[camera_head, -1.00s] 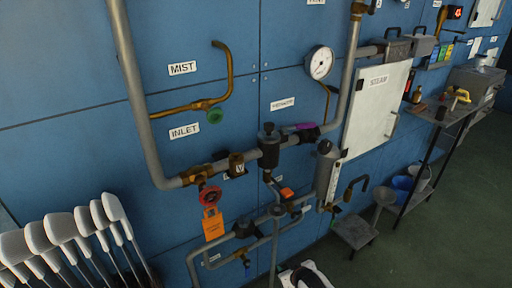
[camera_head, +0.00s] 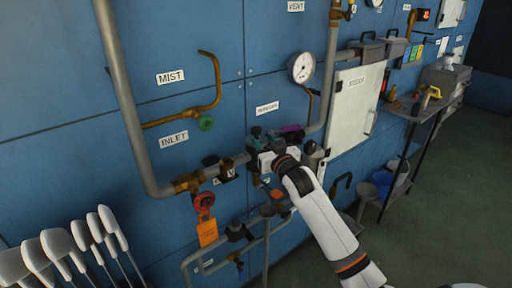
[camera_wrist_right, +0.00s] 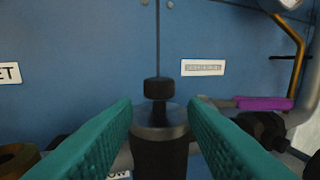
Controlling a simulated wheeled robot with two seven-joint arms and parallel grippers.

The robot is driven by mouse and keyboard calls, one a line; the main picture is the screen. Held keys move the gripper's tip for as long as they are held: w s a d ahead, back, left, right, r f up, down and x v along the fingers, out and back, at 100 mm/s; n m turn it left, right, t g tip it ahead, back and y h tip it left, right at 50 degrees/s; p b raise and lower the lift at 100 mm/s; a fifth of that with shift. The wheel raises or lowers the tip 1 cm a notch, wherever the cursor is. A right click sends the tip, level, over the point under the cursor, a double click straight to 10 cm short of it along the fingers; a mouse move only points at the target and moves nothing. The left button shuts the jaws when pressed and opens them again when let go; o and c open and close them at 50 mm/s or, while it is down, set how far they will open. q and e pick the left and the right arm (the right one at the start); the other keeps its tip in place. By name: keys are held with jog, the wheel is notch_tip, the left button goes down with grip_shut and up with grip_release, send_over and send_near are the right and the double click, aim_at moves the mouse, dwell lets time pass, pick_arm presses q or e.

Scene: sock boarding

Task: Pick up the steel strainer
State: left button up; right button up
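A dark grey metal cylinder with a black knob and a thin stem on top (camera_wrist_right: 160,130) stands upright on the pipework in the right wrist view. I cannot tell for sure whether it is the steel strainer. My right gripper (camera_wrist_right: 160,125) is open, its teal fingers on either side of this cylinder with gaps visible. In the head view the right gripper (camera_head: 262,140) is at the pipe and hides most of the cylinder. A lighter steel cylinder (camera_head: 313,152) hangs just right of the gripper, partly hidden by my arm. My left gripper is not in view.
A purple-handled part (camera_wrist_right: 262,103) lies close right of the gripper. A brass valve with a red wheel (camera_head: 205,199) and orange tag (camera_head: 207,232) is left. The gauge (camera_head: 301,67) and white panel (camera_head: 355,105) are right. White sock boards (camera_head: 85,236) stand lower left.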

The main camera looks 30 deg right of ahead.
aim_at(259, 135)
jog(key=shift+w+d+p, duration=0.2)
jog(key=shift+w, duration=0.85)
jog(key=shift+w+d+p, duration=0.15)
jog(key=shift+w+p, duration=0.1)
jog(key=shift+w, duration=0.8)
jog(key=shift+w+d+p, duration=0.2)
jog(key=shift+w, duration=0.85)
jog(key=shift+r, duration=0.1)
grip_shut()
